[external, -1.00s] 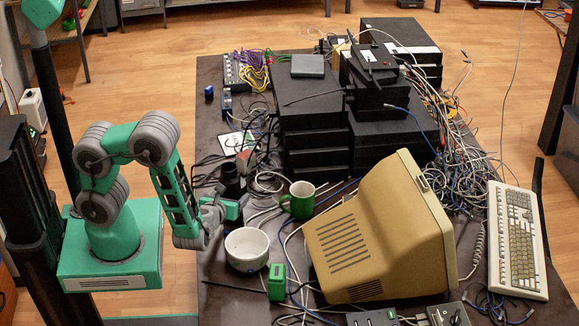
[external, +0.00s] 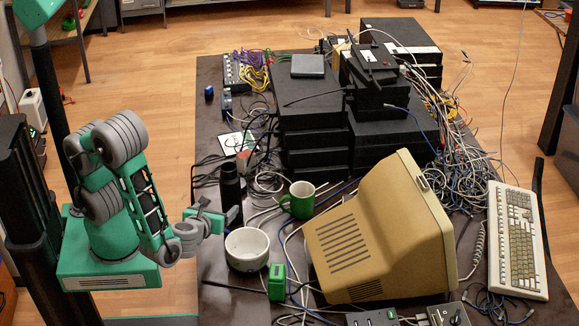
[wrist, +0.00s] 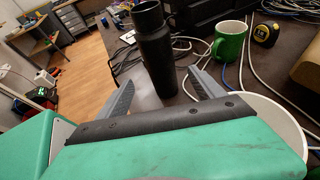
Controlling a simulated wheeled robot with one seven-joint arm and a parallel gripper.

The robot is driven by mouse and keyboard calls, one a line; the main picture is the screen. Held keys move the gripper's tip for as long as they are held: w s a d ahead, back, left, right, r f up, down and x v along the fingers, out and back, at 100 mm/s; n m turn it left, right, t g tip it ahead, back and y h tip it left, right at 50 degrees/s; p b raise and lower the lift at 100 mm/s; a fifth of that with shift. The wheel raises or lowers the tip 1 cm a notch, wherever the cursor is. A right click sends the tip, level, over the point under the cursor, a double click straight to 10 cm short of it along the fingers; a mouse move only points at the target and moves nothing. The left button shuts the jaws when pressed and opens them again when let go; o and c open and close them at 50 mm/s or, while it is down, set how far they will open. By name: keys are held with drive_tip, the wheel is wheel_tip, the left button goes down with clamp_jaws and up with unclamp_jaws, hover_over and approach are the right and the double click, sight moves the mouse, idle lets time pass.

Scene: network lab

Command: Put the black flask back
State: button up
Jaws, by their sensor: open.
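The black flask (external: 230,187) stands upright on the dark table, near its left edge, behind the white bowl. It also shows in the wrist view (wrist: 157,58), upright beyond the fingers and roughly between them. My gripper (external: 222,212) is at the table's left edge, close in front of the flask. In the wrist view my gripper (wrist: 160,92) has its two fingers spread wide with nothing held between them. The flask's lower part lies near the line of the fingertips; I cannot tell whether either finger touches it.
A white bowl (external: 247,249) sits just right of my gripper. A green mug (external: 299,199) stands right of the flask. A green box (external: 277,282), a beige monitor (external: 370,235) and loose cables lie further right. Black boxes (external: 312,110) are stacked behind.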

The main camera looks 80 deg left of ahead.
drive_tip(key=d+r+n+g+h, duration=0.1)
drive_tip(key=d+r+n+h, duration=0.9)
drive_tip(key=n, duration=1.2)
wheel_tip(320, 180, up, 3)
drive_tip(key=h, duration=0.2)
drive_tip(key=shift+d+f+n+g+h, duration=0.2)
drive_tip(key=shift+d+n+g+h, duration=0.1)
drive_tip(key=shift+d+n+g, duration=0.1)
